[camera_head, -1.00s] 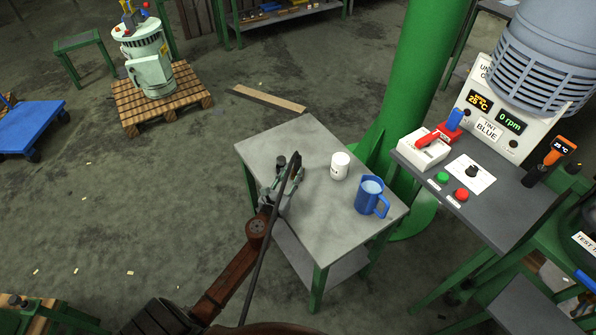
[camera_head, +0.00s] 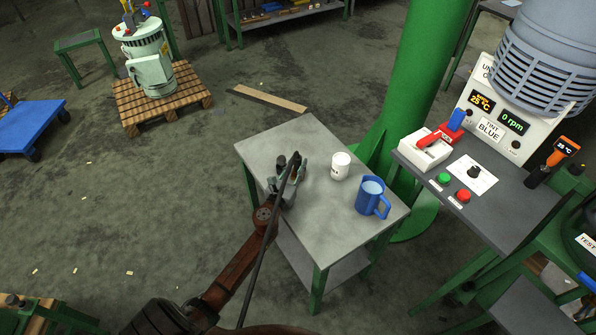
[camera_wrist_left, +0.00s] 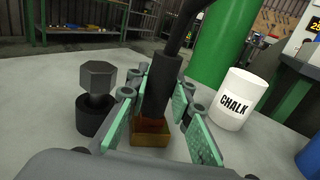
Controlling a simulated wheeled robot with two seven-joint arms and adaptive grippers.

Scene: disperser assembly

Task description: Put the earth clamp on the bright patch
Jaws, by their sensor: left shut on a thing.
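I cannot tell whether the block touches the table. A dark hex-headed bolt (camera_wrist_left: 97,90) stands just left of the fingers. I cannot make out a bright patch. My right gripper is not in view.
A white chalk pot (camera_head: 340,166) and a blue mug (camera_head: 371,196) stand right of the gripper. A green column (camera_head: 410,90) rises behind the table. A control bench (camera_head: 490,205) stands at the right. A pale vessel (camera_head: 150,65) sits on a pallet at back left.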

